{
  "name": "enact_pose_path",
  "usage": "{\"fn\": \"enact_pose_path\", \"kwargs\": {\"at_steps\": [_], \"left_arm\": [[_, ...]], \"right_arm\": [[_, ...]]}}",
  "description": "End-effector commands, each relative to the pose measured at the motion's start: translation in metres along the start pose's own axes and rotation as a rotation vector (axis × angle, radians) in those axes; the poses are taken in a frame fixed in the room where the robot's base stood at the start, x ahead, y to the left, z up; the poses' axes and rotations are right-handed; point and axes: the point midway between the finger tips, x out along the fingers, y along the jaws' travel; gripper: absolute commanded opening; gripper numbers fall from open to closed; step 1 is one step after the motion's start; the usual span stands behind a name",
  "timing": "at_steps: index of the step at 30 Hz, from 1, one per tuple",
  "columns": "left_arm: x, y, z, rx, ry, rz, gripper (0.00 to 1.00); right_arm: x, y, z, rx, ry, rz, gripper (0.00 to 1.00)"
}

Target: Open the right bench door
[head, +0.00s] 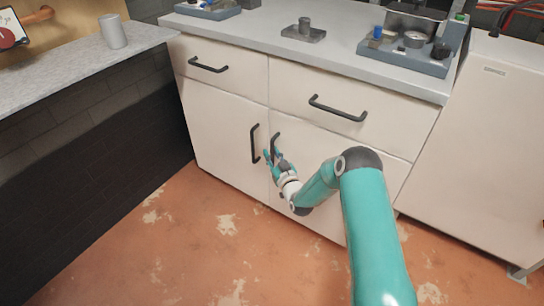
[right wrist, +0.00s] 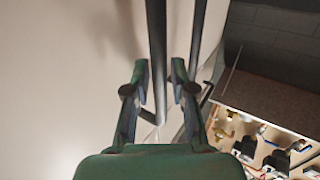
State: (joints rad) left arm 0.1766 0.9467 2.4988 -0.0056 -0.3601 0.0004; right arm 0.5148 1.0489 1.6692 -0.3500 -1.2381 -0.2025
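The right bench door (head: 325,165) is a cream panel below the right drawer and looks shut in the head view. Its dark upright bar handle (head: 275,146) is near its left edge. My right gripper (head: 274,162) is at the lower part of this handle. In the right wrist view, the two fingers (right wrist: 161,80) are apart, and the dark handle bar (right wrist: 158,45) runs between them. I see no clear grip on it. My left gripper is in neither view.
The left door's handle (head: 254,144) stands close beside the right one; a second bar (right wrist: 198,35) shows near the fingers. Drawer handles (head: 338,108) stick out above. A grey tray (head: 405,57) sits on the benchtop. The floor (head: 190,245) in front is clear.

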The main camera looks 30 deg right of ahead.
Motion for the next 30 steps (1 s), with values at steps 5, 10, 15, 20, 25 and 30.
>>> {"fn": "enact_pose_path", "kwargs": {"at_steps": [5, 10, 15, 20, 25, 30], "left_arm": [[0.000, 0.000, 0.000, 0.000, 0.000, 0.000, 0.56], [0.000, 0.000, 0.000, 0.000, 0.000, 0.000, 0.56], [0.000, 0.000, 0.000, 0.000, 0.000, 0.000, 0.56], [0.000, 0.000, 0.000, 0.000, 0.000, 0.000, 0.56], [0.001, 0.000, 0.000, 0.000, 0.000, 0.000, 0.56], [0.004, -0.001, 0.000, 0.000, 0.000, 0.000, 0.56]], "right_arm": [[0.001, 0.000, 0.000, 0.001, 0.000, 0.000, 0.24], [0.000, 0.000, 0.000, 0.000, 0.000, 0.000, 0.06], [0.000, 0.001, 0.000, 0.000, -0.001, 0.001, 0.00], [0.000, 0.001, 0.000, 0.000, -0.001, 0.001, 0.00], [-0.001, -0.002, 0.001, 0.001, -0.001, -0.005, 0.00], [-0.004, -0.018, 0.002, 0.001, -0.003, -0.046, 0.00]]}}
